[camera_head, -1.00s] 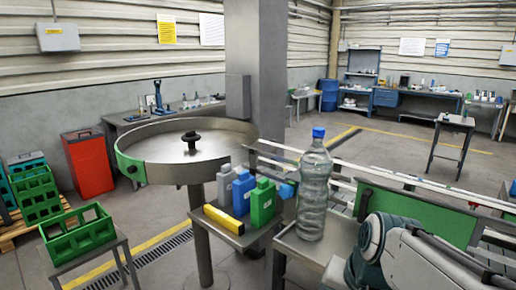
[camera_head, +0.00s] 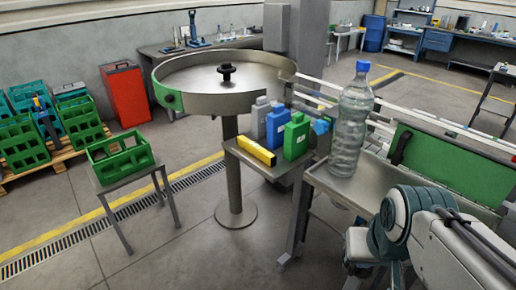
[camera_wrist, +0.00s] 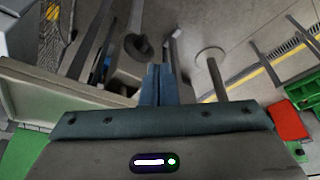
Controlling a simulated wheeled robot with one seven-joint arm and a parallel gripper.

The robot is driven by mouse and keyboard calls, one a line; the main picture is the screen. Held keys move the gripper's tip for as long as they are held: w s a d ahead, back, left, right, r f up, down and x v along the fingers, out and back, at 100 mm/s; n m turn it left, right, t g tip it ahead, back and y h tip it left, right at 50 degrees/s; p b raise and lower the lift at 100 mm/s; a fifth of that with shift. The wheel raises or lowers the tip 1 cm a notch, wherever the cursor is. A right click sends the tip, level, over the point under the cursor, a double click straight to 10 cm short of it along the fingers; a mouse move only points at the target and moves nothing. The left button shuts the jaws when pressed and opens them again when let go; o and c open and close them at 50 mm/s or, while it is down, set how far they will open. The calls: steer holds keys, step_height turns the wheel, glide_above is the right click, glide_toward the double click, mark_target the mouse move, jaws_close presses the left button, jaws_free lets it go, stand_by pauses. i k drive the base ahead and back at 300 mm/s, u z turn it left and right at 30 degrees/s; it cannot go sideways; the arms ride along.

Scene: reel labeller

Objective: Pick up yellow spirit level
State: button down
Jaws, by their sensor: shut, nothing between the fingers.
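The yellow spirit level (camera_head: 256,152) lies flat along the front left edge of a small grey table in the head view. It is in front of a grey, a blue (camera_head: 277,127) and a green bottle (camera_head: 297,136). My gripper (camera_wrist: 160,72) shows in the wrist view with its fingers together and nothing between them. The wrist view looks past the fingers toward the floor, and I cannot make out the spirit level there. In the head view my arm is at the lower right, apart from the small table. I cannot clearly see the fingertips in that view.
A large clear bottle with a blue cap (camera_head: 352,120) stands on the conveyor end, right of the small table. A round turntable (camera_head: 215,104) stands behind. A green crate (camera_head: 122,162) is on a stand at left. The floor in front is clear.

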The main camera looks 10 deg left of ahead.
mark_target(266, 157)
steer(key=u, duration=0.9)
steer(key=i, duration=1.35)
steer(key=u, duration=0.1)
